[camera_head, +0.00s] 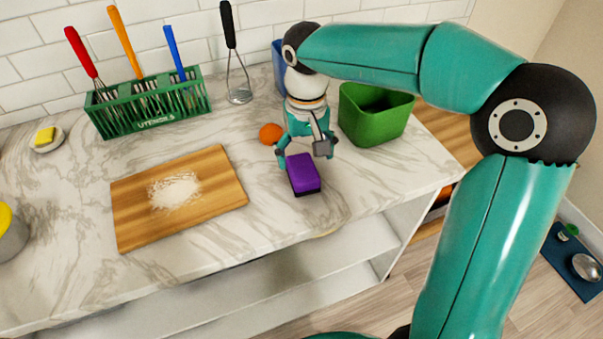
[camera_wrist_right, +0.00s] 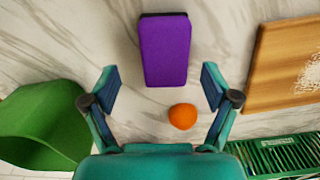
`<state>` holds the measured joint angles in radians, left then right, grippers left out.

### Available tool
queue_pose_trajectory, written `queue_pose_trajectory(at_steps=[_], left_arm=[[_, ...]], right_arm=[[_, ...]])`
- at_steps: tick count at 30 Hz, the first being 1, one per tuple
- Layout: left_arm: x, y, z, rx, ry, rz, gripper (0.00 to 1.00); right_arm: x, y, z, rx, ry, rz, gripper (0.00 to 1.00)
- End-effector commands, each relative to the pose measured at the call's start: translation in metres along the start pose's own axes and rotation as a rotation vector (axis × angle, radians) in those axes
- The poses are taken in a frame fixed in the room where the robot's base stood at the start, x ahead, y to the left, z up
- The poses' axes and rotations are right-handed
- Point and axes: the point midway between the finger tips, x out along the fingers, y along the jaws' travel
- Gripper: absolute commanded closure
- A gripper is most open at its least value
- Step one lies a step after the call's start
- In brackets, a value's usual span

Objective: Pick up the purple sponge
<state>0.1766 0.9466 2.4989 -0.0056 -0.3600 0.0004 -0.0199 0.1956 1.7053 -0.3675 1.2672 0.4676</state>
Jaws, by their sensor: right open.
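The purple sponge (camera_head: 303,172) lies flat on the marble counter in the head view, with a dark layer along its lower side. It also shows in the right wrist view (camera_wrist_right: 165,50), beyond the fingertips and roughly centred between them. My right gripper (camera_head: 306,158) is open and empty, just above and behind the sponge. In the right wrist view its two fingers (camera_wrist_right: 160,88) are spread wide, with nothing between them. Whether the fingertips touch the sponge cannot be told, but they look apart from it. My left gripper is not in view.
An orange (camera_head: 270,133) lies close by the gripper. A green bin (camera_head: 376,116) stands to the right, with a blue container (camera_head: 278,66) behind. A cutting board (camera_head: 222,190) with white powder lies left. A green utensil rack (camera_head: 150,100) stands at the back. The counter's front edge is near.

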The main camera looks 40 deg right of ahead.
Motion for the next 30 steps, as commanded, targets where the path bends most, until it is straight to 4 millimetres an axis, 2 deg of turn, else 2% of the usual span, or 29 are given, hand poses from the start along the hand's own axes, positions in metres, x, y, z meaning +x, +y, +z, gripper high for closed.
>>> queue_pose_trajectory(at_steps=[9, 18, 20, 28, 30], left_arm=[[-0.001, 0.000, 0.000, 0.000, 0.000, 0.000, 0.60], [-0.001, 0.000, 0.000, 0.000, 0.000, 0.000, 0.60], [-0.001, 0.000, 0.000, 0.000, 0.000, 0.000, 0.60], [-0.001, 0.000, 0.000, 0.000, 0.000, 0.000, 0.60], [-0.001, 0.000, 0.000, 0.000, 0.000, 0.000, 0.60]], right_arm=[[0.042, -0.006, 0.001, 0.001, -0.004, 0.001, 0.14], [0.047, -0.006, 0.000, 0.001, -0.001, 0.000, 0.14], [0.047, -0.006, 0.000, 0.001, -0.001, 0.000, 0.22], [0.047, -0.006, 0.000, 0.001, -0.001, 0.000, 0.67], [0.047, -0.006, 0.000, 0.001, -0.001, 0.000, 0.67]])
